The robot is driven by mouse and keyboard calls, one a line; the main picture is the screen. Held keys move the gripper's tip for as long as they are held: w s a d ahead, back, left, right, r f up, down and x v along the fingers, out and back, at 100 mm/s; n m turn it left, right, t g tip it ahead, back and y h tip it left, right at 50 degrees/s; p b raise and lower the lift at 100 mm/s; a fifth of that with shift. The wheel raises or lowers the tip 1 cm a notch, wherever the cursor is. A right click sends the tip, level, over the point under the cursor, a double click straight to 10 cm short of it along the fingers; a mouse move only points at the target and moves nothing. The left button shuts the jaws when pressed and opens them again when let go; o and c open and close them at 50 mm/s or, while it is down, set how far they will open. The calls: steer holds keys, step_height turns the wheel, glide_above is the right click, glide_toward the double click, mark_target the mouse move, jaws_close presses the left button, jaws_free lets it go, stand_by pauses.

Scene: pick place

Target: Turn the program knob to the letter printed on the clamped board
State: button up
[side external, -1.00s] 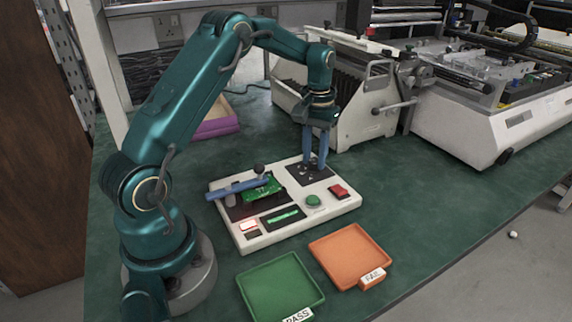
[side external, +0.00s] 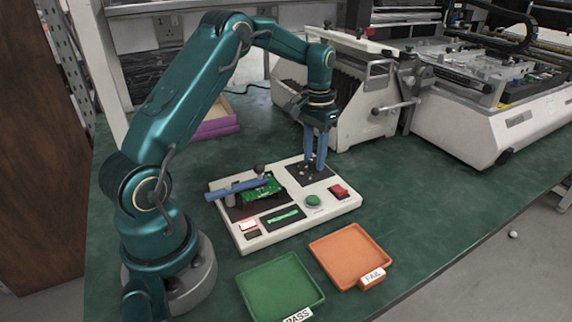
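The white test fixture (side external: 333,208) lies on the green table. Its dark square dial panel (side external: 296,177) with light marks is at the back right. My gripper (side external: 314,166) points straight down over this panel, its two blue fingers close together with their tips at the panel. The program knob is hidden at the fingertips, and I cannot tell whether they grip it. The printed letter is too small to read.
A green PASS tray (side external: 281,286) and an orange FAIL tray (side external: 350,256) lie in front. A large white machine (side external: 350,100) stands close behind my gripper.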

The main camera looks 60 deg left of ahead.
mark_target(314, 160)
steer(key=o, duration=0.3)
steer(key=shift+o, duration=0.2)
steer(key=shift+r, duration=0.15)
steer(key=shift+r, duration=2.5)
